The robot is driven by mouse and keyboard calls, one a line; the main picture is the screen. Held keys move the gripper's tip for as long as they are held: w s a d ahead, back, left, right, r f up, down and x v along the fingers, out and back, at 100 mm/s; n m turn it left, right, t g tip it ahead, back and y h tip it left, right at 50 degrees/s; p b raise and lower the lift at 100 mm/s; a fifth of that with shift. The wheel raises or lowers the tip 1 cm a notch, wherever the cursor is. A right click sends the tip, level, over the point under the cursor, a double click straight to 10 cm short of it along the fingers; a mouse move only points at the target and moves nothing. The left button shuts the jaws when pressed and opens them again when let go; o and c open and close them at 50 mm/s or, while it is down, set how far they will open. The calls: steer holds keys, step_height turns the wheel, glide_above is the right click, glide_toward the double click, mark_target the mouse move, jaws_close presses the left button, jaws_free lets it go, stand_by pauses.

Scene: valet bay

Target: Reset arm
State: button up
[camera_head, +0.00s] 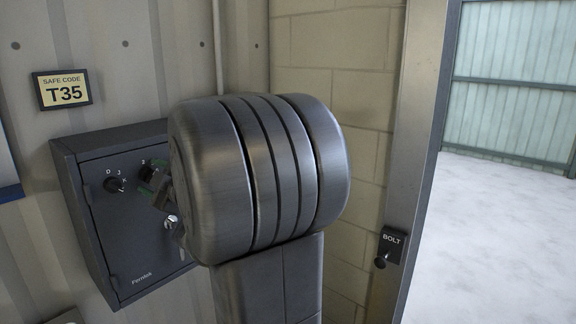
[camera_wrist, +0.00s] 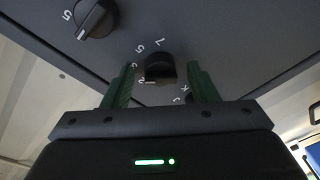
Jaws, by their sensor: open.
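My gripper (camera_wrist: 161,85) is open in the wrist view. Its two green fingers stand on either side of a black dial (camera_wrist: 160,68) on the dark safe, apart from it as far as I can tell. In the head view my arm hides most of my gripper, with a bit of green finger showing at the safe's face. The dark grey safe (camera_head: 130,255) hangs on the wall at left, its door shut. Its left dial (camera_head: 115,184) also shows in the wrist view (camera_wrist: 96,18).
A bolt (camera_head: 391,248) with a "BOLT" label is on the door frame at right. An open doorway shows pale, clear floor (camera_head: 490,240) beyond. My arm blocks the middle of the head view.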

steer(key=b+v, duration=0.1)
steer(key=v, duration=1)
steer(key=shift+s+d+n, duration=0.2)
steer(key=shift+d+n, duration=0.05)
steer(key=shift+n, duration=0.15)
steer(key=shift+r, duration=0.1)
